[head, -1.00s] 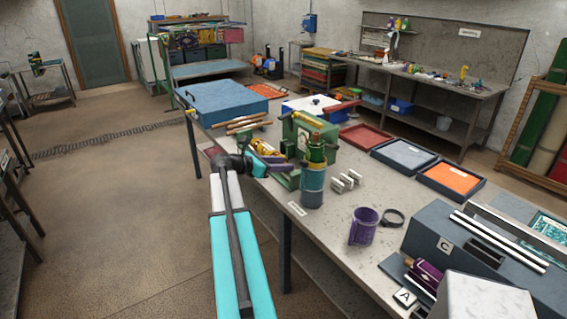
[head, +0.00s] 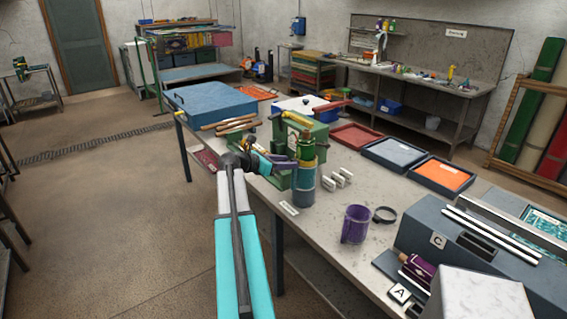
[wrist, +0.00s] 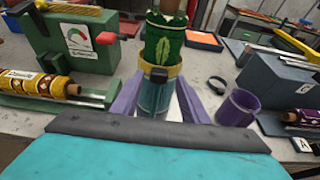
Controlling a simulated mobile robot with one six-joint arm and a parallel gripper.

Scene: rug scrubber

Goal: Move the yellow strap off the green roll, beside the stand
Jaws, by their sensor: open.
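The green roll (head: 306,147) stands upright in the teal cylindrical stand (head: 304,192) near the table's front edge. In the wrist view the patterned green roll (wrist: 165,46) rises out of the stand (wrist: 155,100). The yellow strap (wrist: 174,72), with a black buckle facing me, is around the roll's lower part, at the stand's top. My gripper (wrist: 159,88) is open, its purple fingers on either side of the strap and stand. Whether they touch is unclear. In the head view my gripper (head: 284,167) reaches the stand from the left.
A purple mug (head: 355,224) and a black ring (head: 385,215) stand to the right. Small grey blocks (head: 337,180) lie just right of the stand. A green machine (head: 301,125) is close behind. Bare tabletop lies between the blocks and mug.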

